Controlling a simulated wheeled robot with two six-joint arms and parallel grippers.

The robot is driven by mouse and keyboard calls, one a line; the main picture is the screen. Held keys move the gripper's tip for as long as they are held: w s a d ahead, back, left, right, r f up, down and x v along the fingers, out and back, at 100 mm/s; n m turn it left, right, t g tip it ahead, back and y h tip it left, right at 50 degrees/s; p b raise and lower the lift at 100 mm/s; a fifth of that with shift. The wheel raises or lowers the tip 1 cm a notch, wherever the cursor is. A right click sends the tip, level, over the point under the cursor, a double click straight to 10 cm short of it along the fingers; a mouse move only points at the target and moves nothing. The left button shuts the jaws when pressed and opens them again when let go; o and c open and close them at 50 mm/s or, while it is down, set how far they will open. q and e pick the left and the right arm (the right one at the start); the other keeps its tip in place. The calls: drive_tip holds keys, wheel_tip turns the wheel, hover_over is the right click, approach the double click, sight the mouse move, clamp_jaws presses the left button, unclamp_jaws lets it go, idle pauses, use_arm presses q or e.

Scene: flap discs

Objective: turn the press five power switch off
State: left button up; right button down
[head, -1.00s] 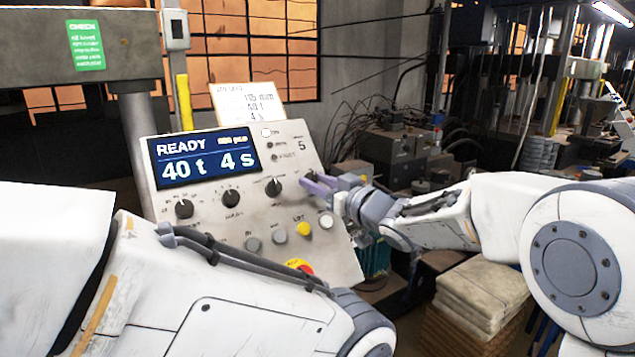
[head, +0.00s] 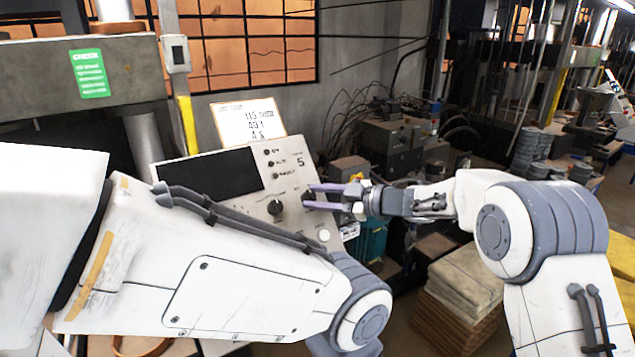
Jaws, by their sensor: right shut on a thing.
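The press control panel (head: 325,220), marked 5, stands tilted at centre. Its display (head: 207,177) is dark. The power switch, a dark rotary knob (head: 307,196), is at the panel's right side. My right gripper (head: 313,196) reaches in from the right with its two purple fingers around this knob, shut on it. The fingers partly cover the knob, so its pointer position is hard to read. Another black knob (head: 275,207) is to its left. My left arm covers the panel's lower left, and its gripper is not in view.
A white card (head: 247,122) with printed numbers stands behind the panel. A yellow post (head: 188,124) rises behind its upper left. Stacked pale slabs (head: 467,278) lie at lower right. Machinery with hoses (head: 395,140) stands behind my right gripper.

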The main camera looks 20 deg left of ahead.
drive_tip(key=shift+w+r+n+g+h+p, duration=0.1)
drive_tip(key=shift+r+n+g+h+p, duration=0.2)
drive_tip(key=shift+n+p, duration=0.35)
drive_tip(key=shift+n+g+h+p, duration=0.1)
drive_tip(key=shift+n+g+p, duration=0.3)
drive_tip(key=shift+n+p, duration=0.2)
drive_tip(key=shift+f+n+g+h+p, duration=0.15)
drive_tip(key=shift+n+g+h+p, duration=0.2)
drive_tip(key=shift+n+p, duration=0.4)
drive_tip(key=shift+g, duration=0.25)
drive_tip(key=shift+a, duration=0.1)
drive_tip(key=shift+c, duration=2.3)
unclamp_jaws()
